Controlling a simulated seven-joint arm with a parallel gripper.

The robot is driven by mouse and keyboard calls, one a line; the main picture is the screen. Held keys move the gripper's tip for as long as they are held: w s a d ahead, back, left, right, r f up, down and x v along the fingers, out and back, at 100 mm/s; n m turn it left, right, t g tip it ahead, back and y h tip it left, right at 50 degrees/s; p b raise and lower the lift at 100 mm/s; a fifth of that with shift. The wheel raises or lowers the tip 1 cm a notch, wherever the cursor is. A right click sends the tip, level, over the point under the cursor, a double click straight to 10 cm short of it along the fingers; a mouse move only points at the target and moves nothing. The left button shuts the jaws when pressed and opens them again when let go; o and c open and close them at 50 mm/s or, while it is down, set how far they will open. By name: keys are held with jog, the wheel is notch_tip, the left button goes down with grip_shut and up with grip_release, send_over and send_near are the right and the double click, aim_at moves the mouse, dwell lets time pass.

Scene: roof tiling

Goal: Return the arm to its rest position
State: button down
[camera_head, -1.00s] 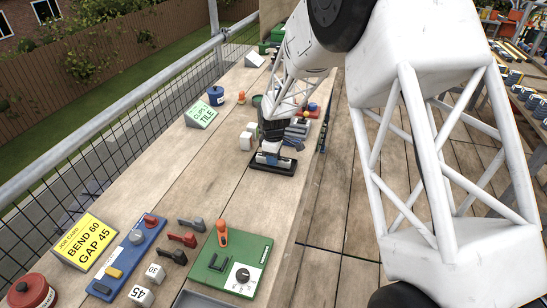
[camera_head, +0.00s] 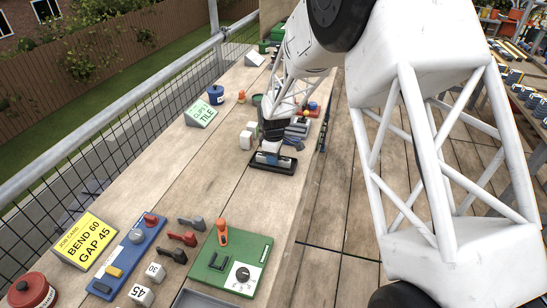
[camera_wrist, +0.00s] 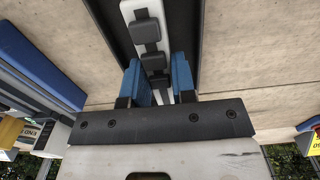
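My gripper (camera_head: 272,148) is low over the bench, at a black tray (camera_head: 262,166) that holds a pale strip. In the wrist view, my blue fingers (camera_wrist: 160,82) stand one on each side of the white strip (camera_wrist: 136,10), which carries dark grey blocks. The strip lies lengthwise in the black tray (camera_wrist: 182,25). The fingers are very close to its sides; whether they press on it cannot be told. My white arm reaches in from the right and covers part of the bench behind.
A green board with a dial (camera_head: 235,262), a blue rack (camera_head: 125,258), a yellow job card (camera_head: 88,238) and number blocks (camera_head: 141,294) lie in front. A green sign (camera_head: 201,114) and blue pot (camera_head: 216,95) stand behind left. A railing (camera_head: 110,90) runs along the left.

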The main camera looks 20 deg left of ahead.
jog(key=c, duration=0.8)
grip_release()
jog(key=shift+c, duration=0.2)
jog(key=shift+r, duration=0.15)
jog(key=shift+r, duration=3.35)
